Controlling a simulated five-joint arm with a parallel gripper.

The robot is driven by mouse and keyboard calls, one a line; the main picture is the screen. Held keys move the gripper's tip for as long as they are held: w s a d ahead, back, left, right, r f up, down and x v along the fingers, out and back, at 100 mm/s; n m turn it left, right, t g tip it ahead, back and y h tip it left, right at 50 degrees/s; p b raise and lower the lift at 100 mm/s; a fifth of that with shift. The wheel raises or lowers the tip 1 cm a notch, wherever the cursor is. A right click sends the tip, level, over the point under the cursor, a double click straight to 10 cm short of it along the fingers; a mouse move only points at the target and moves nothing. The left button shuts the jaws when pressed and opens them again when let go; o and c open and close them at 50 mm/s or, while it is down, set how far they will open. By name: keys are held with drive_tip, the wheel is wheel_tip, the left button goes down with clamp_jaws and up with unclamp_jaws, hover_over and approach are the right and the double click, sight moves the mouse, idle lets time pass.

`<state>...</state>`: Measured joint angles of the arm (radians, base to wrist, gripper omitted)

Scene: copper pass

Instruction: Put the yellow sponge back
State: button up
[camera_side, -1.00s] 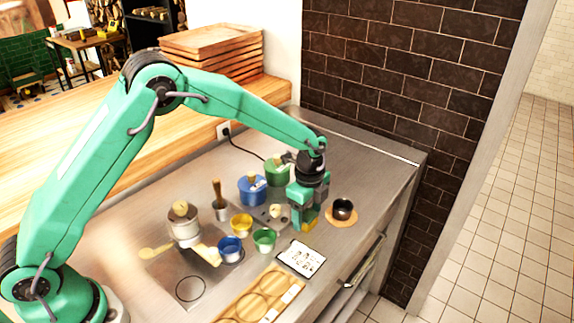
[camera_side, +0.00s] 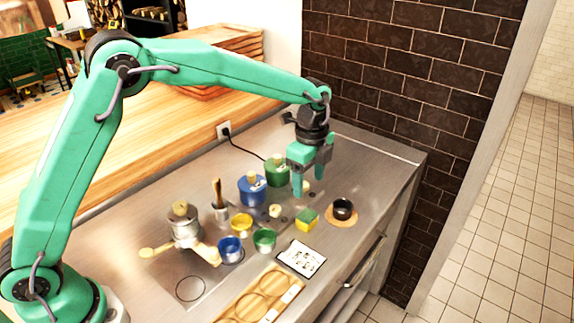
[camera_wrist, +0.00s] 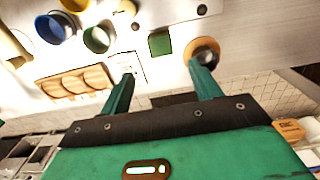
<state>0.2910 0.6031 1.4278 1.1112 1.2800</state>
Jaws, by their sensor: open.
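The yellow sponge (camera_side: 306,220) has a green top and rests on the steel counter, left of the round wooden coaster with a dark cup. In the wrist view its green top (camera_wrist: 160,42) shows beyond and between my fingers. My gripper (camera_side: 310,190) is open and empty, above and behind the sponge, clear of it. In the wrist view the two fingers of my gripper (camera_wrist: 161,82) stand apart with nothing between them.
The dark cup (camera_side: 343,208) on its coaster stands right of the sponge. A white card (camera_side: 302,258), a green cup (camera_side: 264,240) and a blue cup (camera_side: 229,249) lie in front and left. Blue (camera_side: 252,188) and green (camera_side: 277,171) canisters stand behind. A wooden board (camera_side: 258,297) lies near the front edge.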

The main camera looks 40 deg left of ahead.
idle(0.5)
drive_tip(key=s+a+r+n+t, duration=0.3)
drive_tip(key=s+a+r+n, duration=0.55)
drive_tip(key=s+r, duration=0.35)
drive_tip(key=s+a+n+t, duration=0.1)
drive_tip(key=s+a+n, duration=0.2)
drive_tip(key=s, duration=0.5)
drive_tip(key=s+a+n+t, duration=0.1)
drive_tip(key=s+a+n, duration=0.2)
drive_tip(key=s+n, duration=0.3)
drive_tip(key=shift+s+a+t, duration=0.3)
drive_tip(key=shift+s+a, duration=0.1)
drive_tip(key=shift+s, duration=1)
drive_tip(key=shift+n, duration=0.25)
